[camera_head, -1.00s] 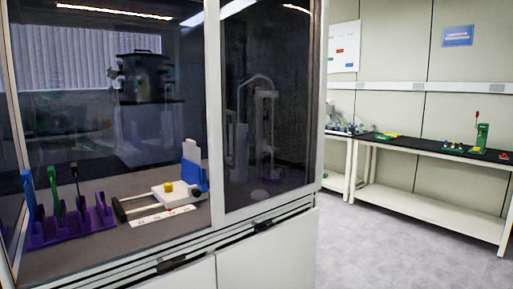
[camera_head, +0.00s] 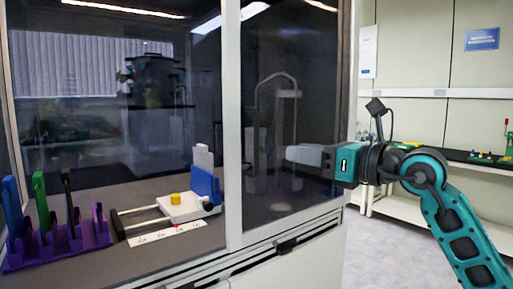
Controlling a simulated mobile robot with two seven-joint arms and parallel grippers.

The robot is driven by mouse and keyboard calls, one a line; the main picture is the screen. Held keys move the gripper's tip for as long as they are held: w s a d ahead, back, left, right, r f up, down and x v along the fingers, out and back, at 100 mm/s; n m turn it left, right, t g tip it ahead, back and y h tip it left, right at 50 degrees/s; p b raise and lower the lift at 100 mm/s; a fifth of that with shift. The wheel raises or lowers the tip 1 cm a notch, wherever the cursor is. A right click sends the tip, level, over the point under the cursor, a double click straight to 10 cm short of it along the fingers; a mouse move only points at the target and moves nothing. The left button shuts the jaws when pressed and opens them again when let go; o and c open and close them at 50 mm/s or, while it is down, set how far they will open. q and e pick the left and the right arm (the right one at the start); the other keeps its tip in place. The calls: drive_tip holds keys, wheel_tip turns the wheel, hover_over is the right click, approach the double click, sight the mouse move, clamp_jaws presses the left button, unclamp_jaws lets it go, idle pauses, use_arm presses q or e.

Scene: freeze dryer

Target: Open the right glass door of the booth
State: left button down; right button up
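The booth's right glass door (camera_head: 265,120) is a dark pane in a pale frame and looks shut. The left pane (camera_head: 110,110) is beside it, past a pale upright post (camera_head: 232,120). My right gripper (camera_head: 296,154) comes in from the right on a teal arm, its grey fingers pointing left across the right door's pane. Whether the fingers touch the glass I cannot tell. They are seen side-on, so any gap between them is hidden. Nothing shows held. My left gripper is out of view.
A dark handle (camera_head: 286,246) sits below the right pane, above the white lower cabinet (camera_head: 300,270). Inside the booth are a purple rack (camera_head: 60,248) and a white device with a yellow knob (camera_head: 175,199). A black-topped bench stands behind my arm; grey floor (camera_head: 385,250) is clear.

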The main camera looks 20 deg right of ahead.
drive_tip(key=p, duration=0.3)
hover_over(257, 171)
drive_tip(key=shift+w+r+h, duration=0.25)
drive_tip(key=shift+r+h, duration=0.05)
drive_tip(key=shift+c, duration=0.3)
clamp_jaws()
